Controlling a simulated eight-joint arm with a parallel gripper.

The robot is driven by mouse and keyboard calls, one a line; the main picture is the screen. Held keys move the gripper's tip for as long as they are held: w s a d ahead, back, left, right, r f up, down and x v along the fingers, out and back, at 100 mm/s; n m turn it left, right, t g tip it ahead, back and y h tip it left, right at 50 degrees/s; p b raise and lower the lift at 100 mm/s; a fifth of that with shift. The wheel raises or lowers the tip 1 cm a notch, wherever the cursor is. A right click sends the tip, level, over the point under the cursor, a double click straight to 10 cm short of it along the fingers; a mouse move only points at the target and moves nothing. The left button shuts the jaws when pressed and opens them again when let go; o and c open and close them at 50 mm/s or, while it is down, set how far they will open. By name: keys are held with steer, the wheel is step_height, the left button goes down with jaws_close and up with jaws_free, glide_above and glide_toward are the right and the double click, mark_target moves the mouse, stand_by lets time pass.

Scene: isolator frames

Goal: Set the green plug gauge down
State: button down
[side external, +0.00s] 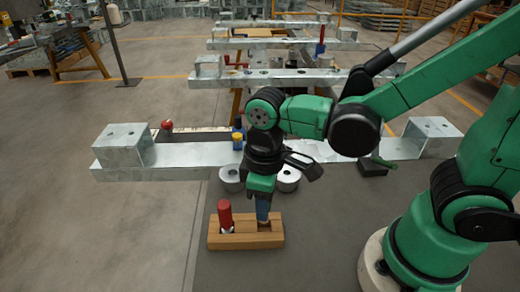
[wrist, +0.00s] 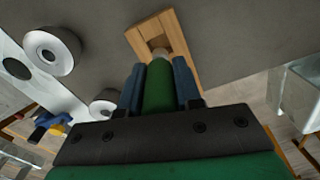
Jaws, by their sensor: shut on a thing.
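My gripper (side external: 263,208) points down over the right end of the wooden block (side external: 245,241). Its blue fingers are shut on the green plug gauge (wrist: 159,90), which lies between them in the wrist view. A red plug gauge (side external: 225,214) stands upright in the left recess of the block.
Grey metal rings (side external: 231,179) (wrist: 52,48) lie behind the block, near the long metal beam (side external: 185,155). A blue and yellow piece (side external: 238,140) and a red ball-like knob (side external: 167,124) are at the beam.

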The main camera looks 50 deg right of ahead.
steer(key=shift+f, duration=1.8)
steer(key=shift+f, duration=0.1)
steer(key=c, duration=0.6)
jaws_free()
step_height(320, 180, up, 12)
steer(key=shift+f, duration=0.1)
steer(key=shift+d, duration=0.1)
steer(key=w+d+f+m+t, duration=0.1)
steer(key=w+d+m+t, duration=0.2)
steer(key=d+m+t, duration=0.3)
steer(key=shift+d+t, duration=0.6)
steer(key=shift+d, duration=0.45)
steer(key=shift+w, duration=0.1)
